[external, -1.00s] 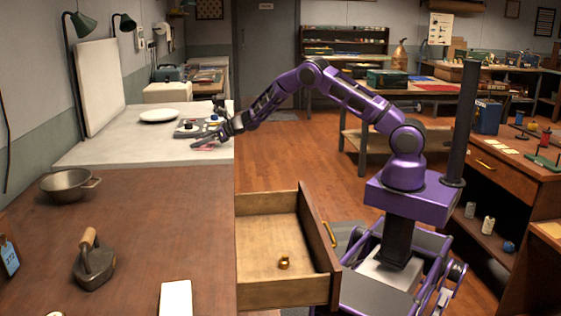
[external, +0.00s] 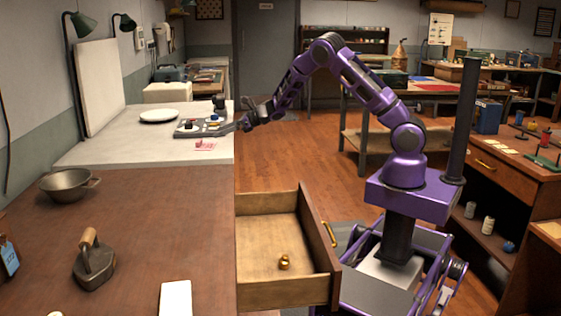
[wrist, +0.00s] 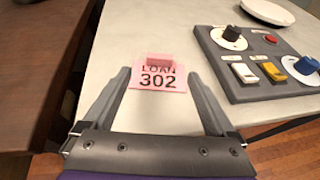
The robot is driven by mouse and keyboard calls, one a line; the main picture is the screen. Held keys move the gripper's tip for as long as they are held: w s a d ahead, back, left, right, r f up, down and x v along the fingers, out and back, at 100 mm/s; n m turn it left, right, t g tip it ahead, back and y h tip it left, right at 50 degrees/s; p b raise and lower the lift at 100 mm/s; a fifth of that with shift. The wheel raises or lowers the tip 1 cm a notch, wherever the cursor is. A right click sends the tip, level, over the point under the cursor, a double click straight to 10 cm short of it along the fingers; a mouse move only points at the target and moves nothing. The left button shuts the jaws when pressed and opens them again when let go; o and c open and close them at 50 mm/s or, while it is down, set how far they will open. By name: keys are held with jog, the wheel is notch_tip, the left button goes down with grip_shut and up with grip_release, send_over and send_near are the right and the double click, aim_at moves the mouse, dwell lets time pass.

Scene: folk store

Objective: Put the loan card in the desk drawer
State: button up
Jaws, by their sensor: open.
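The loan card (wrist: 158,78) is a small pink card marked "LOAN 302" with a raised pink block on it. It lies flat on the white tabletop near its edge, and it also shows in the external view (external: 205,145). My gripper (wrist: 160,85) is open and empty; in the wrist view the card appears between its fingertips, and in the external view the gripper (external: 243,124) is by the table's right edge, apart from the card. The desk drawer (external: 268,258) is pulled open and holds a small brass object (external: 284,262).
A grey control panel (wrist: 265,65) with knobs and switches stands right of the card. A white plate (external: 158,115) lies behind. The brown desk (external: 140,220) carries a metal pan (external: 66,186), an old iron (external: 94,262) and a white card (external: 176,299).

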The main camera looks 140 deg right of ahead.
jog(key=v, duration=0.6)
jog(key=shift+o, duration=0.5)
jog(key=shift+s+a+r, duration=0.15)
jog(key=shift+s+a, duration=0.1)
jog(key=shift+a, duration=0.05)
